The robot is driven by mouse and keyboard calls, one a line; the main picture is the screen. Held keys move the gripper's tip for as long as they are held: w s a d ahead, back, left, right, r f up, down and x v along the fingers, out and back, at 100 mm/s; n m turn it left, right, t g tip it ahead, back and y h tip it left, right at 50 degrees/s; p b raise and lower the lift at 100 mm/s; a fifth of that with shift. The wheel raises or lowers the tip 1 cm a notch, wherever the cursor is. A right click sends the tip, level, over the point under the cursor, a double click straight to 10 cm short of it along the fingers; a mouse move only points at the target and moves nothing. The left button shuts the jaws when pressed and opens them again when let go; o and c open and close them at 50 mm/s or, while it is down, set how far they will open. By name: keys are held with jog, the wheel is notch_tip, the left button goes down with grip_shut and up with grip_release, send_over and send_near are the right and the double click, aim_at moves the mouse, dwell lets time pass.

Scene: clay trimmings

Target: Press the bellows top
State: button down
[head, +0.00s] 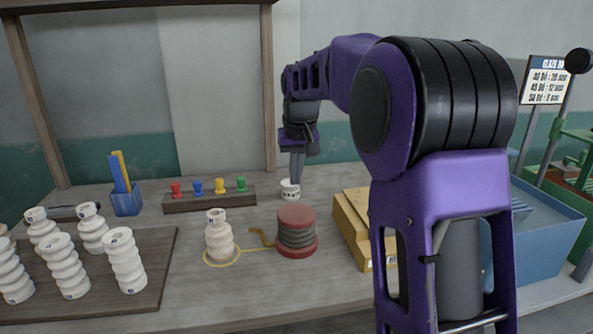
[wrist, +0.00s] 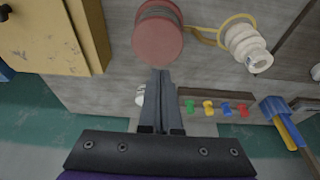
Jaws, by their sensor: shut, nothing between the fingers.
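The bellows (head: 296,236) stands on the table, with a red round top, dark ribbed folds and a red base. Its red top (wrist: 158,43) shows at the upper middle of the wrist view. A tan hose runs from its left side towards a white ribbed clay piece (head: 218,240) ringed by a yellow loop. My gripper (head: 297,183) points down behind the bellows, shut and empty. In the wrist view the closed fingertips (wrist: 161,72) appear just below the bellows' top; they look apart from it.
A small white cup (head: 290,191) stands close by my fingertips. A rack of coloured pegs (head: 210,201) and a blue holder (head: 126,203) are at the back left. A yellow box (head: 352,220) stands right of the bellows. Several white ribbed pieces stand on a dark board (head: 150,275).

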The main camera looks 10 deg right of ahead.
aim_at(295, 216)
jog(key=x, duration=0.5)
jog(key=s+b+x, duration=0.1)
jog(key=x, duration=0.1)
jog(key=shift+w+f, duration=0.2)
jog(key=shift+f, duration=0.8)
jog(key=shift+f+b, duration=1.2)
jog(key=shift+f, duration=1.2)
jog(key=shift+s, duration=0.1)
notch_tip(295, 216, up, 5)
jog(key=p, duration=0.4)
jog(key=v, duration=0.9)
jog(key=shift+r+p, duration=0.25)
jog(key=shift+p, duration=0.05)
